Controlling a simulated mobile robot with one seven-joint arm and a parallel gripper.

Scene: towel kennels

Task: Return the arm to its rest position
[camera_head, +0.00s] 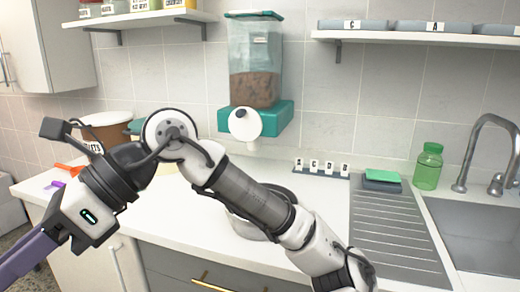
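My arm (255,195) reaches from the bottom right up to a bend in the middle, then folds down to the left. My gripper (30,256) is at the lower left, pointing down and left, in front of the counter's left end. A grey-purple finger part shows and runs out of the frame. Its tips are cut off, so I cannot tell whether it is open, shut or holding anything.
The white counter (185,215) lies behind my arm. A round metal bowl (250,228) is partly hidden by it. A teal food dispenser (255,75) hangs on the wall. At the right are a green bottle (428,167), a ribbed drainboard (395,235) and a sink (480,235).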

